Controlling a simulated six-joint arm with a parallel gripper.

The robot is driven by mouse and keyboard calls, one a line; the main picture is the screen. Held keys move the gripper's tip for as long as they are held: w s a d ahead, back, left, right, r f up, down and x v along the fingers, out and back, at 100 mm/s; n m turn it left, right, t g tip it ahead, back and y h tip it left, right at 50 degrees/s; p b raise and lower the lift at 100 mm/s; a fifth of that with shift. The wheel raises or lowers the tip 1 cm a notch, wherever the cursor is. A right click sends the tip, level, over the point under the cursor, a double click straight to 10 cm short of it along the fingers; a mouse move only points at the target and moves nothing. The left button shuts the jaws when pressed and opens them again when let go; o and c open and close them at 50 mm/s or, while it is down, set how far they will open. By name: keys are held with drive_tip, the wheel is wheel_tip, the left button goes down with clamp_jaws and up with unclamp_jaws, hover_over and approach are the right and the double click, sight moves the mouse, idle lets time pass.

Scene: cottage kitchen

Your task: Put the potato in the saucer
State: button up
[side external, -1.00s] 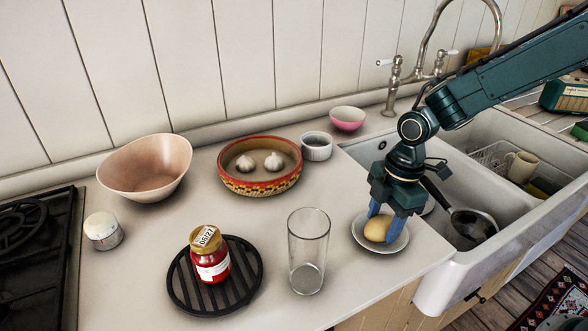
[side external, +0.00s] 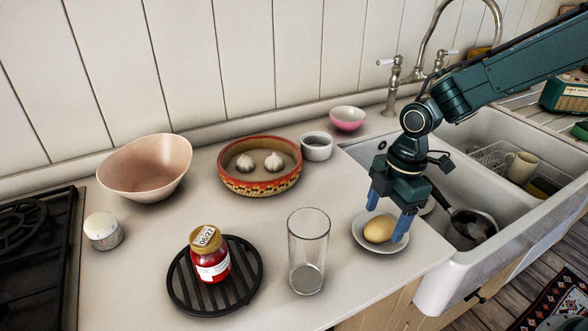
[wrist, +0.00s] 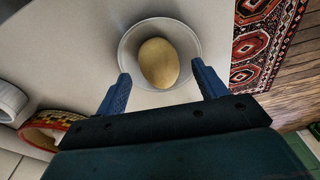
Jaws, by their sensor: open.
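The potato (side external: 379,229) is tan and oval and lies in the white saucer (side external: 362,243) near the counter's right front edge. In the wrist view the potato (wrist: 158,63) sits inside the rim of the saucer (wrist: 128,58). My gripper (side external: 386,224) is open just above the saucer, with blue fingertips apart on either side of the potato. In the wrist view the fingers of my gripper (wrist: 162,84) are spread wide, clear of the potato, with nothing between them.
A clear glass (side external: 308,252) stands left of the saucer. A red jar (side external: 210,262) stands on a black trivet (side external: 247,262). A patterned bowl (side external: 260,184) holds garlic. The sink (side external: 460,262) lies to the right. Bare counter separates the saucer from the bowls behind.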

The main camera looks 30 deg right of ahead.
sight(390, 218)
wheel_tip(390, 218, up, 11)
drive_tip(key=d, duration=0.1)
drive_tip(key=shift+d+f, duration=0.15)
drive_tip(key=shift+f, duration=0.05)
drive_tip(key=shift+s, duration=0.1)
idle(0.5)
drive_tip(key=s+d+r+m+t, duration=0.1)
drive_tip(key=s+d+r+m, duration=0.1)
drive_tip(key=s+m, duration=0.3)
drive_tip(key=s+d+r+m+t+h, duration=0.1)
drive_tip(key=s+d+r+m+t, duration=0.1)
drive_tip(key=s+d+m, duration=0.3)
drive_tip(key=s+d+r+m+t, duration=0.2)
drive_tip(key=s+m, duration=0.4)
drive_tip(key=s, duration=0.3)
drive_tip(key=shift+s+d+r+m, duration=0.2)
drive_tip(key=shift+s+d+m, duration=0.15)
drive_tip(key=shift+d, duration=0.45)
